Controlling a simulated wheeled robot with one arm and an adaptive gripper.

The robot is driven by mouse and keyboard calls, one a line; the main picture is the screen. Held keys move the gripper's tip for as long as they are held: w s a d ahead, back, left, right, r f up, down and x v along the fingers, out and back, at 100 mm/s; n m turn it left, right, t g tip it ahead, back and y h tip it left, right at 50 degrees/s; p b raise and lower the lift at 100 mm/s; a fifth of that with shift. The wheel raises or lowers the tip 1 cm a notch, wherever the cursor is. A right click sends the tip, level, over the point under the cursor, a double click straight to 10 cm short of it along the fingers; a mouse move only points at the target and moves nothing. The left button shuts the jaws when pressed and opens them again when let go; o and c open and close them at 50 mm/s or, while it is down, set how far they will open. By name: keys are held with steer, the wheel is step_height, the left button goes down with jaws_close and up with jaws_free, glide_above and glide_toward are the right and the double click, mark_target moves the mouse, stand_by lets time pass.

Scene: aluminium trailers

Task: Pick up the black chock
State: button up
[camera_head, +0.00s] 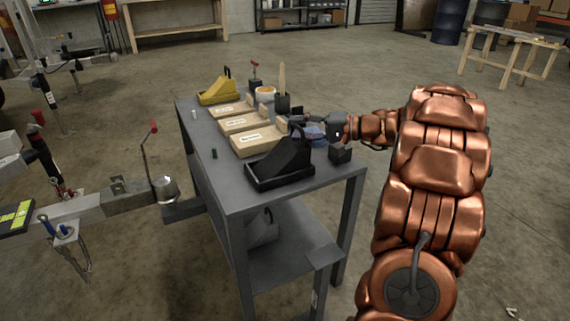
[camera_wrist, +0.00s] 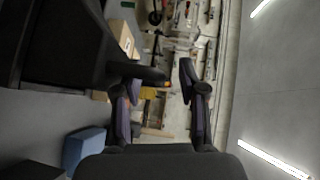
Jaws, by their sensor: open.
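The black chock (camera_head: 283,160) is a wedge with a handle in a low black tray, at the near end of the grey table. My gripper (camera_head: 302,122) reaches in from the right, level with the top of the chock, close to its handle. The large dark shape at the upper left of that view looks like the chock (camera_wrist: 55,45). Whether a finger touches the handle cannot be told.
Several beige boxes (camera_head: 240,122) and a yellow chock (camera_head: 217,92) stand farther back on the grey table (camera_head: 207,172). A blue item (camera_head: 314,133) and a small black block (camera_head: 340,153) sit right of the chock. A trailer hitch (camera_head: 130,198) stands at left.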

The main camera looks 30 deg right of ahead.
steer(key=shift+w+a, duration=0.2)
jaws_close()
stand_by(0.3)
stand_by(0.4)
